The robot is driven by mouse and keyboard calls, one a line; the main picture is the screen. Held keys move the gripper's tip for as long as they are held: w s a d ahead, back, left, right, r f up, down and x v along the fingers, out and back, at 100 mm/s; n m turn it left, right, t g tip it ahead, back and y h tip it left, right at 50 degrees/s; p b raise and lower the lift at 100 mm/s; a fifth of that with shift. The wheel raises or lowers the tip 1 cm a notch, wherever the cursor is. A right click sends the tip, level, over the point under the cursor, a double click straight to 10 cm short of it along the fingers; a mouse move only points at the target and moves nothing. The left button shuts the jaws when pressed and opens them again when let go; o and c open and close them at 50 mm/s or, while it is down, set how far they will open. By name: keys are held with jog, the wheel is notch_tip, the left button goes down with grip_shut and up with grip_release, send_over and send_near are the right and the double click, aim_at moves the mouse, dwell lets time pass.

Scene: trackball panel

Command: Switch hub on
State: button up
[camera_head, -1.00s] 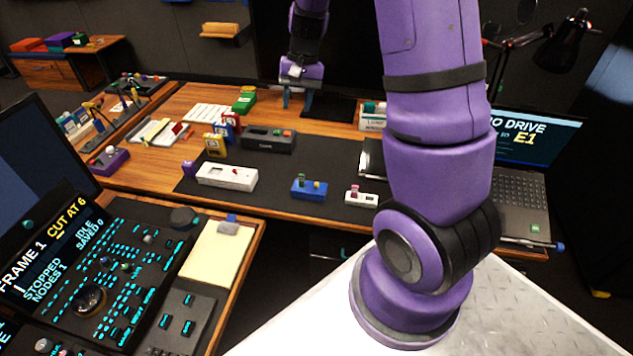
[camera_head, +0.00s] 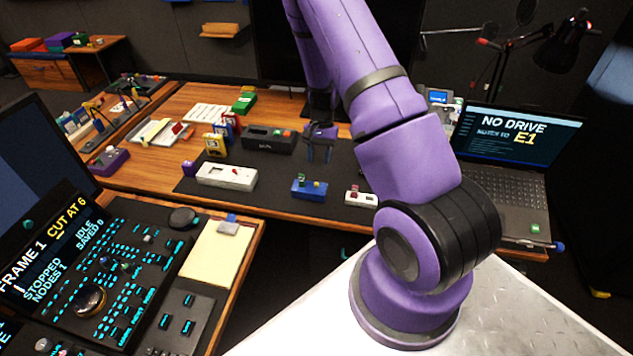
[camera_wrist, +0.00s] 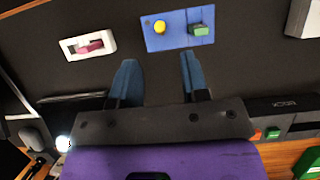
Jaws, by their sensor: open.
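No label reading "hub" is legible, so I cannot tell which device it is. A blue box (camera_head: 309,188) with a yellow knob and a second, raised control lies on the dark mat; in the wrist view the blue box (camera_wrist: 178,42) shows that control as a green block. A small white box (camera_head: 360,198) with a pink rocker lies to its right, and appears left of it in the wrist view (camera_wrist: 88,45). My gripper (camera_head: 320,155) is open and empty, pointing down above the mat behind the blue box. Its fingertips (camera_wrist: 158,60) appear just short of the blue box.
A black device (camera_head: 269,138) with red and green buttons stands behind. A laptop (camera_head: 510,135) reads "NO DRIVE". A control console (camera_head: 100,270) fills the lower left.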

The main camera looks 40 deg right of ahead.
aim_at(316, 186)
jog(key=x, duration=0.8)
jog(key=shift+a+f, duration=0.1)
jog(key=shift+f, duration=0.15)
grip_shut()
